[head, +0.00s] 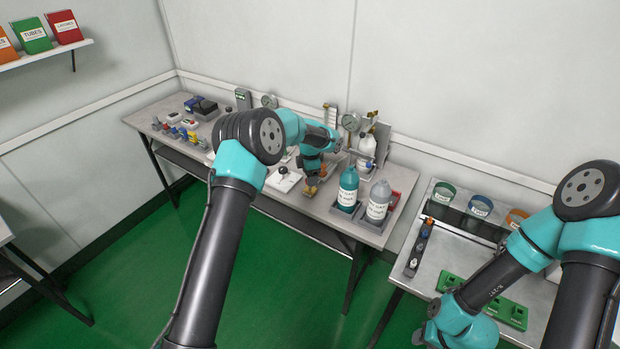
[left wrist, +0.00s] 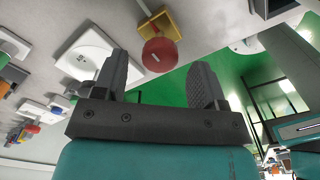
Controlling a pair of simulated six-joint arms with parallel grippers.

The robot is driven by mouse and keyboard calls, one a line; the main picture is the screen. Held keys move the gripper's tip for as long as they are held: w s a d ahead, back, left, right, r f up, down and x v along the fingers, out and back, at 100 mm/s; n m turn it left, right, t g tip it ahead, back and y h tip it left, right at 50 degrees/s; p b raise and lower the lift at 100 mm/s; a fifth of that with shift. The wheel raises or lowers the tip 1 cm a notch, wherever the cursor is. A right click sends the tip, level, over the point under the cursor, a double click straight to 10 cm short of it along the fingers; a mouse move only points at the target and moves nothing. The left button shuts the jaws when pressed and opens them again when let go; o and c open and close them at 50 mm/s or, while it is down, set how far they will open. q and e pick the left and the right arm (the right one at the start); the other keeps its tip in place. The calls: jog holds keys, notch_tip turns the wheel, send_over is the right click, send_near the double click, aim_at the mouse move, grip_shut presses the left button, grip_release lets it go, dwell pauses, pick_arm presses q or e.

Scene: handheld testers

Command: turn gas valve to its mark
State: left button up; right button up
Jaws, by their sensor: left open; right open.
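A red round knob (left wrist: 160,53) on a yellow base (left wrist: 158,20) shows in the left wrist view and looks like the gas valve. My left gripper (left wrist: 160,76) is open and points toward it. The knob appears between and just beyond the fingertips, and no contact shows. In the head view my left gripper (head: 311,181) is low over the bench's front part, by a small yellow piece (head: 310,190); the arm hides most of the valve there. I cannot make out the mark.
Left of the valve, a white plate (head: 283,180) lies on the bench. A teal bottle (head: 348,188) and a grey bottle (head: 378,202) stand close to the right of my left gripper. Gauges (head: 350,122) stand behind. A second table with a green rack (head: 512,311) is at right.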

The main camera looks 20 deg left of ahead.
pick_arm(q)
notch_tip(320, 180, up, 16)
dwell(0.5)
jog(key=shift+f, duration=0.15)
jog(key=s+f+m+h, duration=0.2)
jog(key=s+f+m, duration=0.5)
jog(key=f, duration=0.5)
jog(key=s+f+m+h, duration=0.1)
jog(key=s+f+m, duration=0.3)
jog(key=s+f, duration=0.6)
jog(key=s+f+m, duration=0.4)
jog(key=s+m, duration=0.1)
jog(key=s, duration=0.7)
jog(key=s+f+m, duration=0.5)
jog(key=s+m, duration=0.1)
jog(key=s, duration=0.6)
jog(key=shift+s+a+t+h, duration=0.2)
jog(key=shift+s+t+h, duration=0.2)
jog(key=shift+c, duration=0.5)
